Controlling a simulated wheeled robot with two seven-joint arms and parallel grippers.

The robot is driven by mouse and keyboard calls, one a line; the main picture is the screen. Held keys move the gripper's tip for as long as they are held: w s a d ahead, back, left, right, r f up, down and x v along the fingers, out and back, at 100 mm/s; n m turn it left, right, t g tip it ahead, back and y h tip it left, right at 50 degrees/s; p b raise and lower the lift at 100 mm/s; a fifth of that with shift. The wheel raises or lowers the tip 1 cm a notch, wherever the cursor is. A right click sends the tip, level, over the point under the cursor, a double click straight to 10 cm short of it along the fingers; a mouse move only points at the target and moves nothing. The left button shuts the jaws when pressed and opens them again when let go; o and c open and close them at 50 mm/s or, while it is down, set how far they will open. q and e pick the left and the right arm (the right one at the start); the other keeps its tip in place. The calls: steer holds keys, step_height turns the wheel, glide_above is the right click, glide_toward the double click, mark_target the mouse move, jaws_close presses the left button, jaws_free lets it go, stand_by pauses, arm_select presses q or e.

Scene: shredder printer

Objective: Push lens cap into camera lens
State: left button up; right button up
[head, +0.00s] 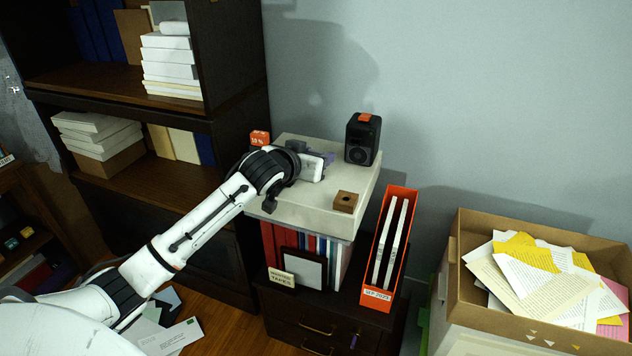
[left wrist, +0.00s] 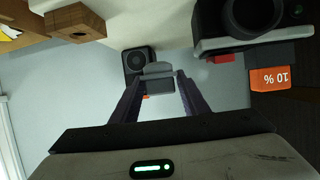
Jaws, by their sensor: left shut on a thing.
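My left gripper (head: 326,158) is over the light cabinet top in the head view. In the left wrist view its two purple fingers (left wrist: 158,82) are shut on a small grey piece (left wrist: 158,70), which looks like the lens cap. A black camera (left wrist: 250,18) with a round lens stands at the upper right of the left wrist view, apart from the held piece. In the head view the camera is mostly hidden behind my gripper. My right gripper is in neither view.
A black speaker (head: 363,140) stands at the back of the top (head: 318,216); a wooden block (head: 345,202) with a hole sits near its front right. An orange "10 %" box (head: 259,138) is at the left. A red file holder (head: 390,245) stands beside the top on the right.

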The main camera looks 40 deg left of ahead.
mark_target(316, 190)
arm_select(q)
step_height(316, 190, down, 2)
steer(key=shift+f, duration=0.1)
step_height(316, 190, down, 4)
steer(key=shift+f, duration=0.2)
steer(key=shift+f, duration=0.2)
steer(key=o, duration=1)
